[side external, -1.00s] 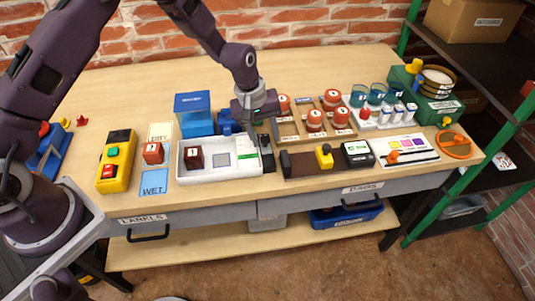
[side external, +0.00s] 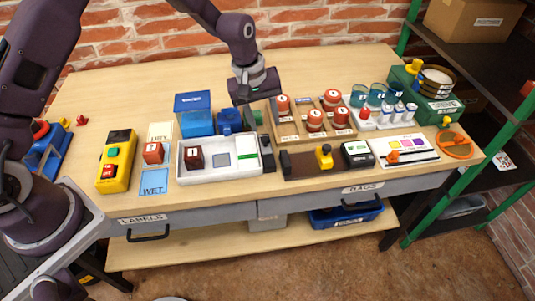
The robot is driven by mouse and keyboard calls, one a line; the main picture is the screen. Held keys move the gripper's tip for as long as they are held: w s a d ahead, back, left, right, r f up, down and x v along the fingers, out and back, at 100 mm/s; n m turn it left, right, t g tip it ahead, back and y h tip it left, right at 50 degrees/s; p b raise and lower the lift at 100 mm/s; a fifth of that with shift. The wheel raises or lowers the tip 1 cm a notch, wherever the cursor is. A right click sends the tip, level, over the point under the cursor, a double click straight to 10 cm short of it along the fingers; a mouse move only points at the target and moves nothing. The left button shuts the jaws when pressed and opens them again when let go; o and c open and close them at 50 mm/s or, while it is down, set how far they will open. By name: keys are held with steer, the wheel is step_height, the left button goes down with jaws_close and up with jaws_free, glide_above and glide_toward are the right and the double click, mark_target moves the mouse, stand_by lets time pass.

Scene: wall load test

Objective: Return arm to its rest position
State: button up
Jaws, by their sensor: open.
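My gripper (side external: 262,112) hangs above the table, between the blue device and the wooden tray of red-topped jars. Its jaws are open and I see nothing held in them. My dark purple arm reaches in from the upper left. Below the gripper stands a small black upright device (side external: 266,153) at the right end of the white tray.
The wooden table (side external: 130,90) has free room at its back left. Near the gripper are a blue box (side external: 194,113), a blue device (side external: 229,121), a white tray (side external: 220,154) with a dark red cube (side external: 194,157), and a jar tray (side external: 289,129). A shelf stands right.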

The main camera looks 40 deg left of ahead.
steer(key=shift+r, duration=0.5)
steer(key=shift+r, duration=0.1)
steer(key=s+a+r+m+t, duration=0.1)
steer(key=s+a+r+m, duration=0.1)
steer(key=s+r, duration=0.55)
steer(key=s+a+r+m+t, duration=0.15)
steer(key=s+r, duration=0.35)
steer(key=r, duration=0.6)
steer(key=s+a+r+m, duration=0.1)
steer(key=s+m, duration=0.1)
steer(key=s, duration=0.7)
steer(key=s+a+r+m+t+y, duration=0.1)
steer(key=s+a+r+m, duration=0.1)
steer(key=s, duration=0.8)
steer(key=shift+s+a+m, duration=0.25)
steer(key=shift+a+m, duration=0.05)
steer(key=shift+m, duration=0.45)
steer(key=shift+r, duration=0.1)
